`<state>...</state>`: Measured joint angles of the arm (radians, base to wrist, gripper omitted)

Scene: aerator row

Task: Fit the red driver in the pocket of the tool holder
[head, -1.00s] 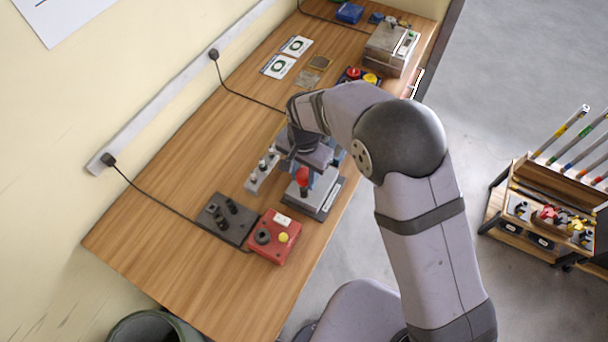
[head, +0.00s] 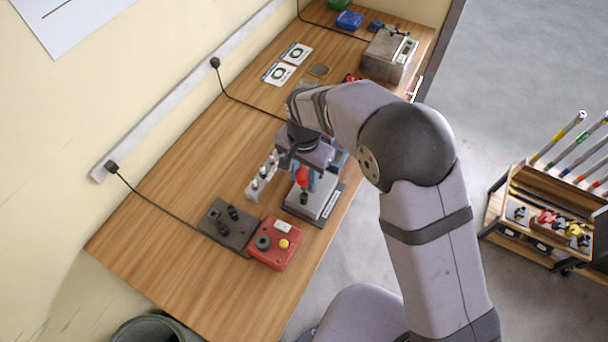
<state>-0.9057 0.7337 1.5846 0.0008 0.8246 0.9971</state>
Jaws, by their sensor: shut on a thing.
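The red driver (head: 303,176) shows as a small red shape just under my gripper (head: 304,165), which is shut on it. My gripper points down, and its wrist hides most of the fingers and the driver's top. Below the driver is a light grey block on a dark base (head: 328,211), which looks like the tool holder. A blue part shows behind it, mostly covered by my wrist. The pocket is hard to make out. I cannot tell whether the driver's tip is above the holder or inside it.
A grey strip with several small fittings (head: 262,178) lies left of the holder. A dark fixture (head: 229,222) and a red control box (head: 275,243) stand in front. A metal box (head: 389,55) stands at the back. The wooden bench (head: 180,210) is bare at left.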

